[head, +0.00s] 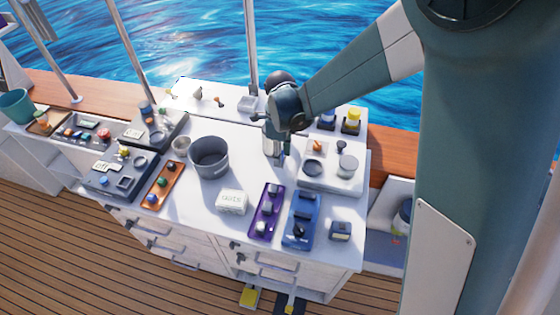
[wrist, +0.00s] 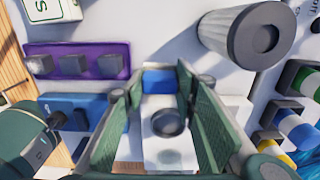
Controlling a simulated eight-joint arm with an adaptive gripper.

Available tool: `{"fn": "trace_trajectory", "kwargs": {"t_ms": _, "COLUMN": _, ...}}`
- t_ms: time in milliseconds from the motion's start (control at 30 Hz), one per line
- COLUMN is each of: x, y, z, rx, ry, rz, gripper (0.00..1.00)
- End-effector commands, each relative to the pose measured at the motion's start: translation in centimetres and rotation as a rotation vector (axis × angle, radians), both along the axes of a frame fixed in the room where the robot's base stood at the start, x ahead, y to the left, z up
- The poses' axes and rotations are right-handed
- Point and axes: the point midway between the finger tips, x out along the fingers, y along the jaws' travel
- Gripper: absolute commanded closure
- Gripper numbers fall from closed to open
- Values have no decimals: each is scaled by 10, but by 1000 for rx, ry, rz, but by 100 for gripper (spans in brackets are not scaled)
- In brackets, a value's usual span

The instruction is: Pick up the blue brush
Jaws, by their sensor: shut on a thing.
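My gripper (head: 275,150) is above the white table, beside a white panel with a dark round knob. In the wrist view its two green fingers (wrist: 160,82) are closed in on a small blue piece, which I take to be the blue brush (wrist: 160,80). Only a flat blue part shows between the fingertips. Bristles and the rest of its shape cannot be made out. In the head view the gripper hides the held piece, so I cannot tell whether it touches the table.
A grey bucket (head: 210,160) stands left of my gripper. A purple panel (head: 267,212) and a blue panel (head: 300,220) lie in front. The white panel (head: 318,180) is to the right. Blue and yellow-capped containers (head: 352,122) stand behind it.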

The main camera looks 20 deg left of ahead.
Motion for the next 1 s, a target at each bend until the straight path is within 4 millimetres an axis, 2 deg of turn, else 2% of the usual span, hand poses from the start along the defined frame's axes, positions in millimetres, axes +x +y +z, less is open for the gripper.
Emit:
{"fn": "trace_trajectory", "kwargs": {"t_ms": 100, "x": 0, "y": 0, "z": 14, "rx": 0, "ry": 0, "rz": 0, "gripper": 84}}
{"fn": "trace_trajectory", "kwargs": {"t_ms": 333, "x": 0, "y": 0, "z": 30, "rx": 0, "ry": 0, "rz": 0, "gripper": 84}}
{"fn": "trace_trajectory", "kwargs": {"t_ms": 1000, "x": 0, "y": 0, "z": 32, "rx": 0, "ry": 0, "rz": 0, "gripper": 84}}
